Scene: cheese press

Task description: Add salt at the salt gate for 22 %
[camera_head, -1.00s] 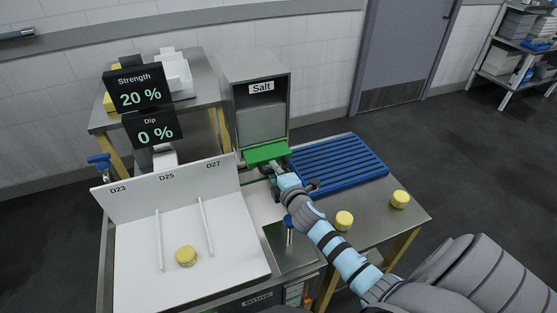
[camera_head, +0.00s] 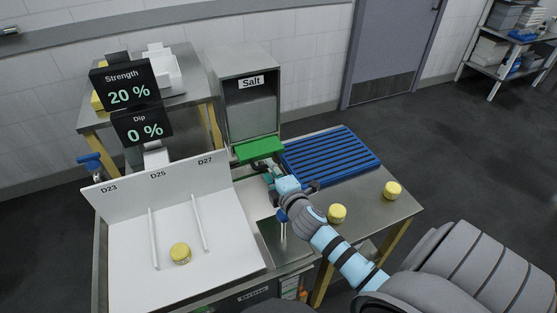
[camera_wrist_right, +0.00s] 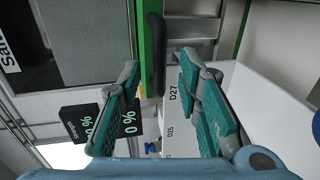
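The salt box (camera_head: 250,105), labelled "Salt", stands at the back of the bench with a green gate (camera_head: 259,150) at its lower front. The Strength display (camera_head: 125,85) reads 20 %. My right gripper (camera_head: 270,176) is just in front of the gate. In the right wrist view my right gripper (camera_wrist_right: 162,98) is open, its two teal fingers apart. A dark handle bar (camera_wrist_right: 156,55) stands beyond the fingertips, alongside the green gate edge (camera_wrist_right: 141,45); I see no finger closed on it. My left gripper is not in view.
The Dip display (camera_head: 142,125) reads 0 %. A white tray (camera_head: 125,225) marked D23, D25, D27 holds a yellow cheese (camera_head: 180,253). Two more cheeses (camera_head: 337,213) (camera_head: 392,190) stand on the bench right of my arm. A blue slatted rack (camera_head: 330,157) lies beside the gate.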

